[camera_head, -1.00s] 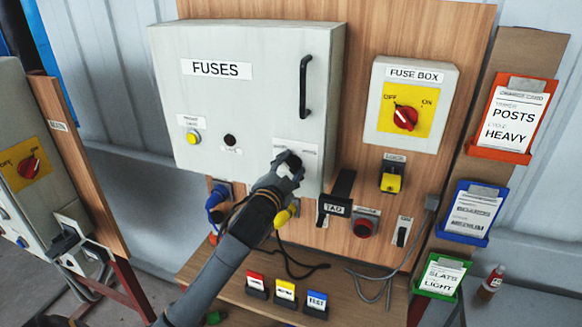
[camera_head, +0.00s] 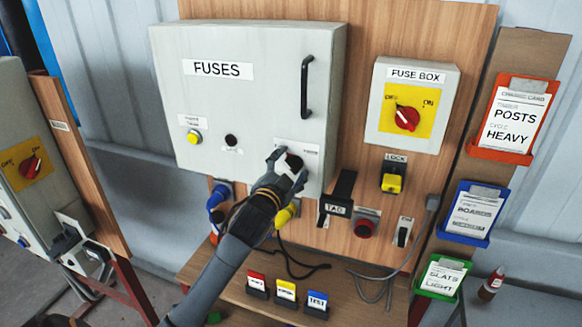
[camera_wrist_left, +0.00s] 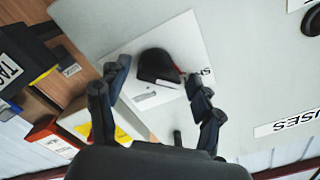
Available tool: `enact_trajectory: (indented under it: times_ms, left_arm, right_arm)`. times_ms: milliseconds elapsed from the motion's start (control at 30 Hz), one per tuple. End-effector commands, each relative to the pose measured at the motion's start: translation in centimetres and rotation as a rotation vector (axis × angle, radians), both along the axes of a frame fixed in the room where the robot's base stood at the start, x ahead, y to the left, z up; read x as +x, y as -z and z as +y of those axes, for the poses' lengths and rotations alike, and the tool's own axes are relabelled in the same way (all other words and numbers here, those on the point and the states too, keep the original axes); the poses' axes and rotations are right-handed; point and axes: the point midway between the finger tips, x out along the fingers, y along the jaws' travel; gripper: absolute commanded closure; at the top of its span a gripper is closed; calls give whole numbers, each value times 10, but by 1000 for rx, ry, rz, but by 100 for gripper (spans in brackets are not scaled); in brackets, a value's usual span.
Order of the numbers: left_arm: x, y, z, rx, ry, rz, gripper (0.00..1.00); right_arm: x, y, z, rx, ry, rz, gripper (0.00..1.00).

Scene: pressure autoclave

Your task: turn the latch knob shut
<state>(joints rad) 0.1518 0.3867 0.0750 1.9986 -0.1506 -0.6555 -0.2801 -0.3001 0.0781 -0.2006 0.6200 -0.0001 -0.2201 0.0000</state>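The latch knob is a dark round knob on a white label plate (camera_wrist_left: 195,50) at the lower right of the grey FUSES cabinet (camera_head: 240,110). In the head view the knob (camera_head: 293,161) shows between the fingertips of my left gripper (camera_head: 287,162). In the left wrist view the knob (camera_wrist_left: 158,66) lies just beyond the spread fingers of the gripper (camera_wrist_left: 160,90), with a small red mark on its edge. The gripper is open, and a gap shows between fingers and knob in that view. The right gripper is not in view.
A black door handle (camera_head: 306,87) is above. Blue (camera_head: 217,197) and yellow (camera_head: 286,215) plugs sit below the cabinet.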

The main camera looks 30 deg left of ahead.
Motion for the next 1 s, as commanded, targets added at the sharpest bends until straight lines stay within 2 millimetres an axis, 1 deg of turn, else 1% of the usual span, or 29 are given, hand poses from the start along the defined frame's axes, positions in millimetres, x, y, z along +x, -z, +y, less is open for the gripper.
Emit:
enact_trajectory:
  times_ms: [100,200,267,333,467,600,733,900,1000]
  left_arm:
    - [0,1,0,-1,0,3,34]
    - [-1,2,-1,0,1,4,34]
    - [-4,2,-2,0,1,4,34]
    - [-11,3,-3,0,1,5,34]
    - [-34,3,-9,-1,1,4,34]
    - [-65,3,-16,-2,2,5,34]
    - [-90,3,-22,-1,1,5,34]
    - [-110,2,-26,-2,0,3,34]
    - [-115,2,-27,-1,0,3,34]
  right_arm:
    - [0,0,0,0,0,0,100]
    - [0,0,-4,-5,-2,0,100]
    - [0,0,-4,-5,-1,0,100]
    - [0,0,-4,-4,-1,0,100]
    - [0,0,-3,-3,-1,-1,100]
    - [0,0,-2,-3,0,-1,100]
    - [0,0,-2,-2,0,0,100]
    - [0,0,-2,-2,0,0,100]
    - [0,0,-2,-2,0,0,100]
